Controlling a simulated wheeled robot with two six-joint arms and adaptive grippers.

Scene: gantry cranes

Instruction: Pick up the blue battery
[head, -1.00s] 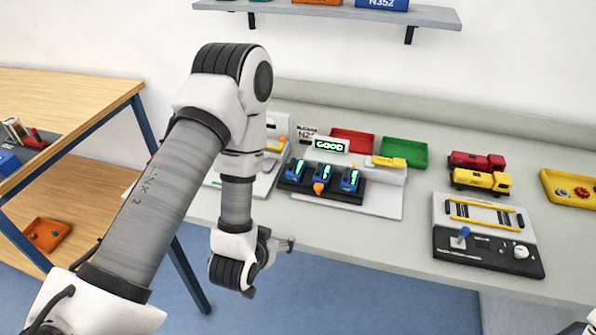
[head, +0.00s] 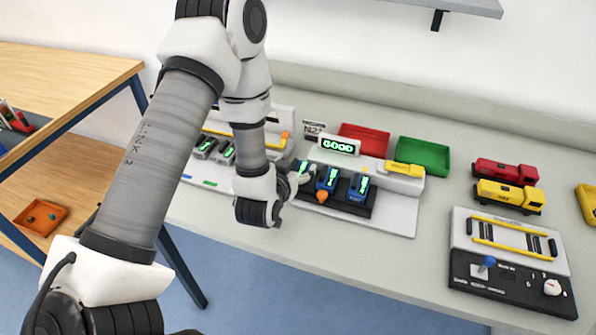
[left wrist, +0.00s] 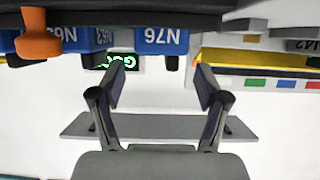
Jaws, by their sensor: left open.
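Three blue batteries stand in a black dock (head: 345,207) on the bench: a left one (head: 302,167), a middle one (head: 327,180) and a right one (head: 359,188). Each shows green marks on top. My left gripper (head: 304,180) is open and empty beside the left battery, its fingers partly covering it. In the left wrist view, a blue battery labelled N76 (left wrist: 160,38) lies beyond and between the open fingertips (left wrist: 160,70). My right gripper is out of view.
A lit GOOD sign (head: 338,146) stands behind the dock, and an orange knob (head: 322,197) at its front. Red (head: 364,139) and green (head: 423,156) trays lie behind. Toy trucks (head: 508,194) and a crane panel (head: 512,262) are to the right.

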